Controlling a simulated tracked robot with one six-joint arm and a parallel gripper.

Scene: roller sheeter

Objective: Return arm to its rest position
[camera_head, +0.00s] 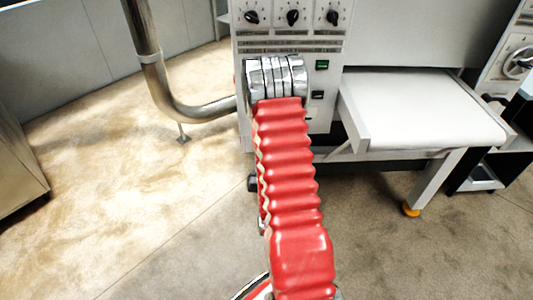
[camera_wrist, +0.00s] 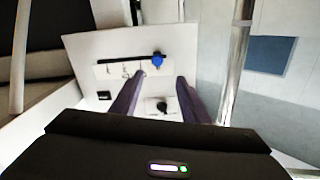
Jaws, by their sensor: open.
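My arm, in a red ribbed sleeve, reaches forward in the head view to a silvery metal joint in front of the machine's control panel (camera_head: 292,45). My gripper's fingers are hidden in that view. In the wrist view my gripper (camera_wrist: 157,88) is open, with its two dark purplish fingers apart and nothing held between them. Beyond the fingers is a white panel (camera_wrist: 85,52) with a blue knob (camera_wrist: 157,60) and a black knob (camera_wrist: 162,106). The black knob shows between the fingers; I cannot tell whether anything touches it.
In the head view a white belt table (camera_head: 425,105) juts out right of the arm. A bent metal pipe (camera_head: 155,80) runs to the machine at left. A green switch (camera_head: 322,64) sits beside the arm's end. Bare floor (camera_head: 120,190) is open at left.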

